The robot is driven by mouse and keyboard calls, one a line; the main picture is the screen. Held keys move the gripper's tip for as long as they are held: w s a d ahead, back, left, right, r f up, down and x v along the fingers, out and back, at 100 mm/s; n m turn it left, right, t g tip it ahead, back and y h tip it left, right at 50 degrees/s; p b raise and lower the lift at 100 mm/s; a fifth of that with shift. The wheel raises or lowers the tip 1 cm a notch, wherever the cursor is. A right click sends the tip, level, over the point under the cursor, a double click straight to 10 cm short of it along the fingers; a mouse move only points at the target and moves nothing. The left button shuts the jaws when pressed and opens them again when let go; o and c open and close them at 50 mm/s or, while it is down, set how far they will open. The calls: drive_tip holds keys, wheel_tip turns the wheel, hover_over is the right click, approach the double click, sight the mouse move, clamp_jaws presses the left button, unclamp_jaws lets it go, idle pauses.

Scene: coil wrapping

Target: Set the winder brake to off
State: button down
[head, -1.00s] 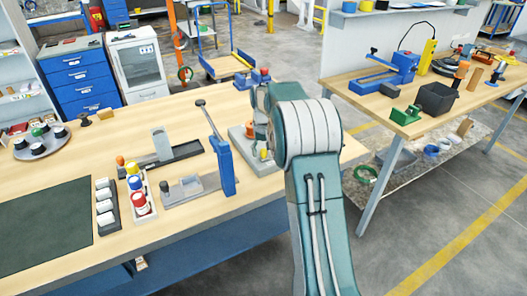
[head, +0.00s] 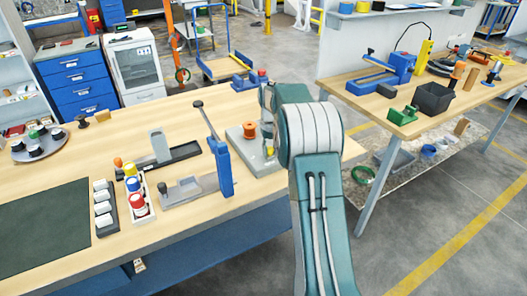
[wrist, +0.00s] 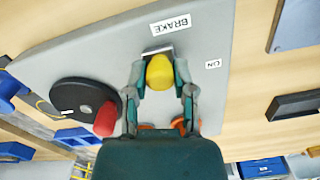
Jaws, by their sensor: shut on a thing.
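In the wrist view my gripper (wrist: 160,78) has its two fingers closed around the yellow knob (wrist: 160,70) of the winder brake. The knob sits below the "BRAKE" label (wrist: 174,23) and to the left of the "ON" label (wrist: 213,64) on the grey winder plate (wrist: 110,50). No "OFF" label is readable. In the head view the winder base (head: 236,137) stands at the right end of the near bench, with an orange spool (head: 249,129) on it. My arm hides part of the winder there.
A black disc (wrist: 78,100) with a red crank handle (wrist: 106,119) is left of my gripper in the wrist view. A blue lever press (head: 222,165) stands left of the winder. A second bench (head: 330,88) is to the right, across a floor gap.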

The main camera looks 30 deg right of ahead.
drive_tip(key=shift+c, duration=2.2)
unclamp_jaws()
drive_tip(key=shift+d+f, duration=0.15)
drive_tip(key=shift+d, duration=0.15)
wheel_tip(320, 180, up, 12)
drive_tip(key=shift+w, duration=0.1)
